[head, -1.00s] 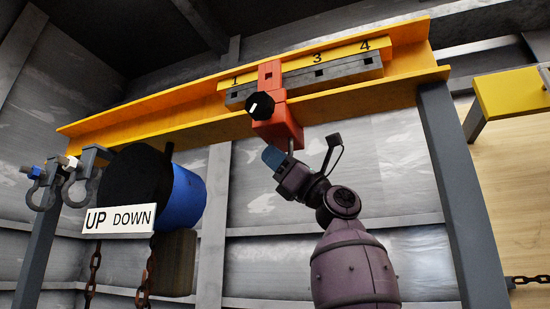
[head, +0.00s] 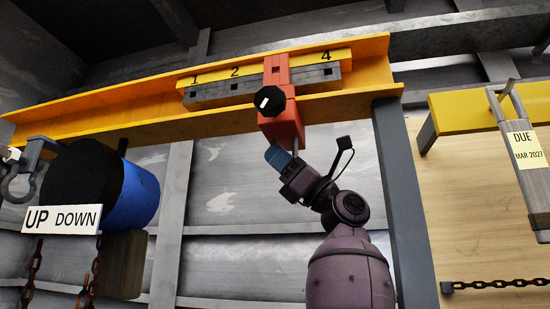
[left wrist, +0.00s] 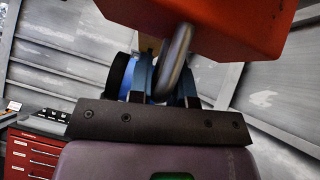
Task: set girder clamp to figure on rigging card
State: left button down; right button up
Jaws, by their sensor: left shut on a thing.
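The red girder clamp (head: 281,115), with a black knob (head: 270,101) on its front, sits on the yellow girder (head: 140,110). My right gripper is not in view. No rigging card with a readable figure shows.
A blue and black hoist (head: 140,195) with an UP/DOWN plate (head: 62,219) and chains hangs at the left. A grey post (head: 405,200) stands right of my arm. A tag reading DUE MAR 2027 (head: 526,150) hangs at the right. A red drawer cabinet (left wrist: 35,150) stands lower left.

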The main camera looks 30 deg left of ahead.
pick_arm(q)
jog(key=shift+s+r, duration=0.1)
jog(key=shift+s, duration=0.05)
jog(key=c, duration=1.1)
grip_release()
jog(key=shift+s, duration=0.1)
jog(key=shift+c, duration=0.2)
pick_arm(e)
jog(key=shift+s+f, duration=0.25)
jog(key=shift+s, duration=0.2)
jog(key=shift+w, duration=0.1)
pick_arm(q)
jog(key=shift+a, duration=0.1)
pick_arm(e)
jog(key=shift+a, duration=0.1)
